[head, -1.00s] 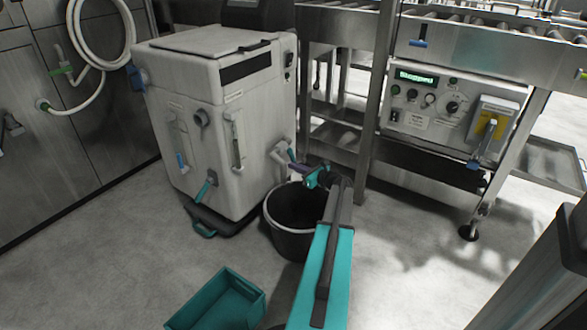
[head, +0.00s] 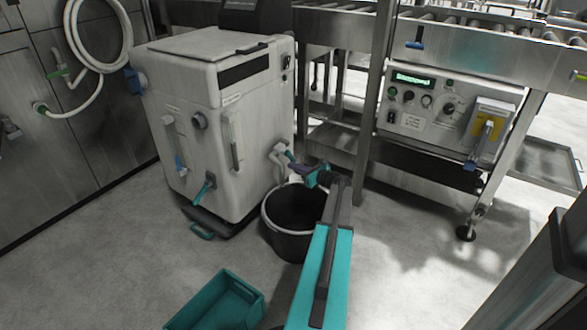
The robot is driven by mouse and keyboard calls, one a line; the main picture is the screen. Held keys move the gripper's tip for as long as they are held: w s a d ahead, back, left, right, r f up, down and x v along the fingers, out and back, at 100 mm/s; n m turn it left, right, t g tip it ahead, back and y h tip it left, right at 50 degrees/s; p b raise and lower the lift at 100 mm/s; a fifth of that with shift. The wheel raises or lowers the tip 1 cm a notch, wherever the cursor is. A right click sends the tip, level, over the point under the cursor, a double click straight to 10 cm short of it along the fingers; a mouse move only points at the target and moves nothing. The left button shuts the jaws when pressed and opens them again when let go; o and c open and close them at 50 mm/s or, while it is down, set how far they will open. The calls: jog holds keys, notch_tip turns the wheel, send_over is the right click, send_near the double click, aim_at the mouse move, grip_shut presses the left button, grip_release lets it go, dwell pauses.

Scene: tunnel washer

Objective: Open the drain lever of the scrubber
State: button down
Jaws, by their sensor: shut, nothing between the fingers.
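The scrubber (head: 215,95) is a pale grey box-shaped machine at left centre. A grey drain pipe (head: 277,150) comes out low on its right side, above a black bucket. A small teal lever (head: 288,156) sits at this pipe; its exact angle is hard to make out. Another teal handle (head: 207,184) is low on the scrubber's front. My gripper (head: 295,168) is shut and empty, at the pipe outlet just below and right of the small lever. I cannot tell whether it touches the lever.
The black bucket (head: 275,235) stands on the floor under the pipe and close to my arm. A teal crate (head: 245,292) lies in front. A control panel (head: 420,105) under a roller conveyor is at right. Floor between the panel and my arm is clear.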

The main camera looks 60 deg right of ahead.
jog(key=shift+d+r+p, duration=0.2)
jog(key=shift+d+p, duration=0.2)
jog(key=shift+d, duration=0.25)
jog(key=shift+d+r+p, duration=0.2)
jog(key=shift+d+p, duration=0.2)
jog(key=shift+d, duration=0.2)
jog(key=shift+d+r+p, duration=1.2)
jog(key=shift+r+p, duration=0.1)
jog(key=shift+p, duration=0.1)
jog(key=shift+r, duration=0.25)
dwell(0.5)
jog(key=shift+d+r+p, duration=0.15)
jog(key=shift+r+p, duration=0.2)
jog(key=shift+p, duration=0.15)
jog(key=shift+d, duration=0.1)
jog(key=shift+d+f, duration=0.1)
jog(key=shift+f, duration=0.2)
